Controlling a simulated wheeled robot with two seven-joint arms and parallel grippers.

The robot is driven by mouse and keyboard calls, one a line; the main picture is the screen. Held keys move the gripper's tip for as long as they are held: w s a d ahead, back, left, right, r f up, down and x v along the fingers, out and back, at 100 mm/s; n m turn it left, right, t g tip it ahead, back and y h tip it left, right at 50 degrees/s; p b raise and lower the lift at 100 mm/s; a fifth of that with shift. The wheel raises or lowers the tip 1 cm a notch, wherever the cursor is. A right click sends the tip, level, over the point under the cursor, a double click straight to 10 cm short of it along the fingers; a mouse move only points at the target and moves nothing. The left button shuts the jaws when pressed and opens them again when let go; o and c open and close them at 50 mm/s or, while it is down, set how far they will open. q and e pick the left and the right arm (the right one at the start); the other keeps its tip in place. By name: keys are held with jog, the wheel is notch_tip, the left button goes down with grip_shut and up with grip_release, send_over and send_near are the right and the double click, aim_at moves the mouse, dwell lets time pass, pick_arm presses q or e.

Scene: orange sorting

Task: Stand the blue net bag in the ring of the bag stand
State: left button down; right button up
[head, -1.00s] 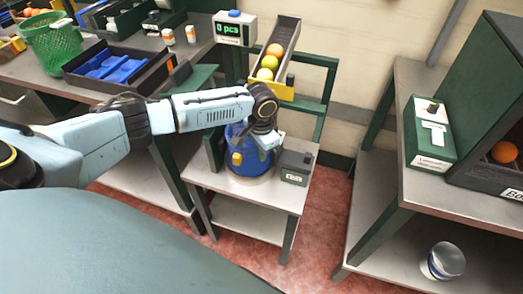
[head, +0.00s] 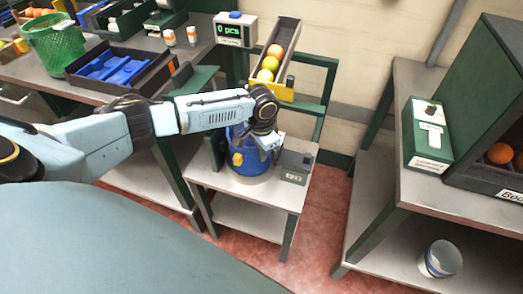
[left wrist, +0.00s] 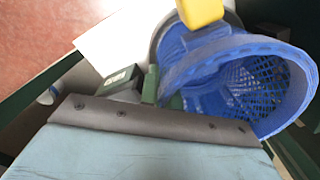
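The blue net bag (head: 239,143) is on the small low table, mostly behind my left gripper (head: 268,143). A yellow tab (head: 237,159) shows on its side. In the left wrist view the bag (left wrist: 235,60) has its wide mouth open toward the right, and the yellow tab (left wrist: 200,11) is at the top. A grey curved rim (left wrist: 160,35) shows beside the bag; I cannot tell whether the bag is inside the stand's ring. My left gripper is at the bag's upper right side; its fingertips are hidden. My right gripper is not in view.
A small dark green box (head: 295,167) stands close right of the bag. A chute with balls (head: 275,62) and a counter display (head: 234,30) are behind. A green basket (head: 57,44) and a dark tray (head: 118,66) are on the left bench. A shelf (head: 385,215) stands right.

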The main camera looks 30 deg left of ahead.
pick_arm(q)
jog(key=c, duration=1.6)
grip_release()
jog(key=shift+o, duration=0.2)
